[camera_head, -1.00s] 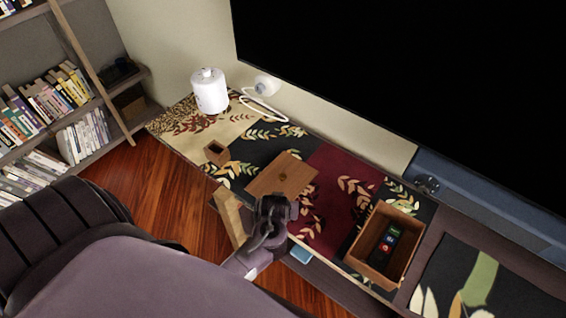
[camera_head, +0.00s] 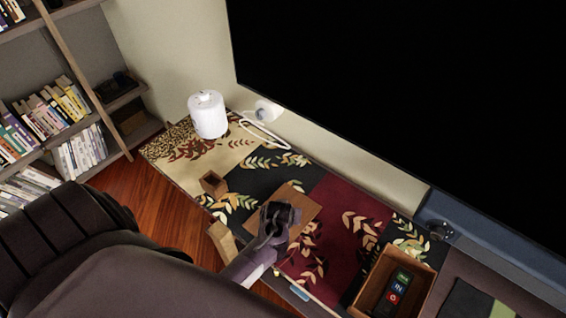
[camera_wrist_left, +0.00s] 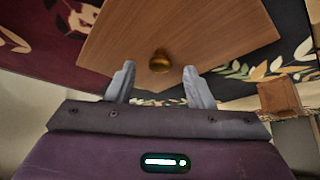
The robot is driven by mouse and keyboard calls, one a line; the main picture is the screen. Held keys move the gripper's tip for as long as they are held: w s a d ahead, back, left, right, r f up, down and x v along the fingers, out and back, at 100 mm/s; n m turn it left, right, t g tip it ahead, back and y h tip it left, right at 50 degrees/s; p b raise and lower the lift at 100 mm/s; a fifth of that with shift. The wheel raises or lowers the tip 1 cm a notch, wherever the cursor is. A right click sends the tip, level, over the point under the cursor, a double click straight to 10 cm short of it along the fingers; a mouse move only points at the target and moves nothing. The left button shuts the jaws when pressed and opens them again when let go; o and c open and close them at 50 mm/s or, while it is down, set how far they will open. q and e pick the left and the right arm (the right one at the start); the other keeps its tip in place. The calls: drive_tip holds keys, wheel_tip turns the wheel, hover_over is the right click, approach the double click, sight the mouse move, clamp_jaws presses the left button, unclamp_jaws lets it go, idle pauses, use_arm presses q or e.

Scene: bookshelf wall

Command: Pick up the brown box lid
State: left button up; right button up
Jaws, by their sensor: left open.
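The brown box lid (camera_head: 303,208) is a flat wooden board lying on the patterned runner. It shows large in the left wrist view (camera_wrist_left: 205,32), with a round brass-coloured knob (camera_wrist_left: 160,62) on it. My left gripper (camera_head: 281,214) is over the lid and hides much of it in the head view. In the left wrist view my left gripper (camera_wrist_left: 159,78) is open, with one finger on each side of the knob and nothing between them but the knob. Whether the fingers touch it, I cannot tell. My right gripper is not in view.
An open brown box (camera_head: 419,289) holding a dark remote-like item (camera_head: 397,290) stands at the right. A white cylinder (camera_head: 207,115) stands farther back. A large dark screen (camera_head: 400,90) rises behind.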

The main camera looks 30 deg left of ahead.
use_arm(q)
drive_tip(key=x, duration=0.2)
drive_tip(key=shift+w+a+f, duration=0.1)
drive_tip(key=shift+w+f, duration=0.1)
drive_tip(key=shift+f, duration=0.1)
drive_tip(key=shift+c, duration=1.7)
drive_tip(key=c, duration=0.7)
clamp_jaws()
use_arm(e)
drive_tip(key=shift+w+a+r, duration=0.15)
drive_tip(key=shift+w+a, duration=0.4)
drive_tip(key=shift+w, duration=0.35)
use_arm(q)
drive_tip(key=shift+r, duration=0.1)
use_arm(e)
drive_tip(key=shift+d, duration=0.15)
